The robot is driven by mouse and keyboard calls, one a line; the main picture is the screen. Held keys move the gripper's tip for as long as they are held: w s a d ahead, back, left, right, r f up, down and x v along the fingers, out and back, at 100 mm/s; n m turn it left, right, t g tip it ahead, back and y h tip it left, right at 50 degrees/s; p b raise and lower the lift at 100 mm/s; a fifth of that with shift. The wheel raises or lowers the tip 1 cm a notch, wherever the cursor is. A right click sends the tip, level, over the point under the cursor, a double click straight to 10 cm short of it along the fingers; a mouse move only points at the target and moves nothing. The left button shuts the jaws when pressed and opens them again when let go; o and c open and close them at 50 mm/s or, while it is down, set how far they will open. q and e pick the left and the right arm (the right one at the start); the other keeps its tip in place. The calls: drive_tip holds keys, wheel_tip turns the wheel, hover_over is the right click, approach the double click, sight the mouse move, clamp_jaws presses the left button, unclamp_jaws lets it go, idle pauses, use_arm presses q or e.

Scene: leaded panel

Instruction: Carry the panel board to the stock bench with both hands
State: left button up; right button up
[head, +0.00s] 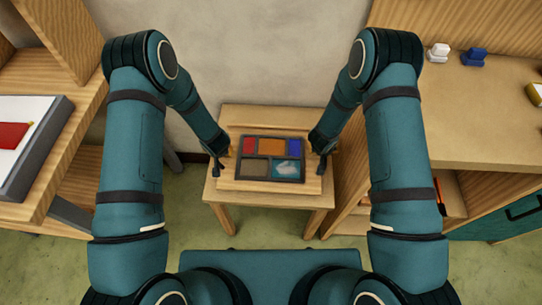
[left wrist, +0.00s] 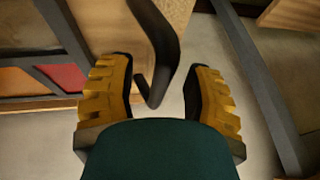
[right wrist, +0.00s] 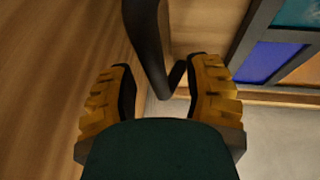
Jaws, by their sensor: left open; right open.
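The panel board (head: 228,184) is a pale wooden board on a small wooden table in the head view's middle. On it lies a dark-framed leaded panel (head: 271,158) with red, orange, blue, brown and teal-white panes. My left gripper (head: 222,158) is at the board's left side and my right gripper (head: 319,154) at its right side. In the left wrist view a dark bar-like handle (left wrist: 164,50) passes between the open yellow fingers. In the right wrist view a similar dark handle (right wrist: 150,45) lies between the open fingers. I cannot tell whether the fingers touch the handles. Which bench is the stock bench is unclear.
A wooden bench (head: 500,140) stands at right, with a white piece (head: 438,52) and a blue piece (head: 474,57) on top. A bench (head: 85,110) at left carries a grey-edged white slab (head: 32,110) with a red piece. A plain wall is behind the small table (head: 270,200).

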use_arm(q)
clamp_jaws()
use_arm(e)
clamp_jaws()
use_arm(q)
drive_tip(key=shift+w+r+p, duration=0.1)
drive_tip(key=shift+r+p, duration=0.2)
use_arm(e)
drive_tip(key=shift+w+r, duration=0.1)
drive_tip(key=shift+r, duration=0.2)
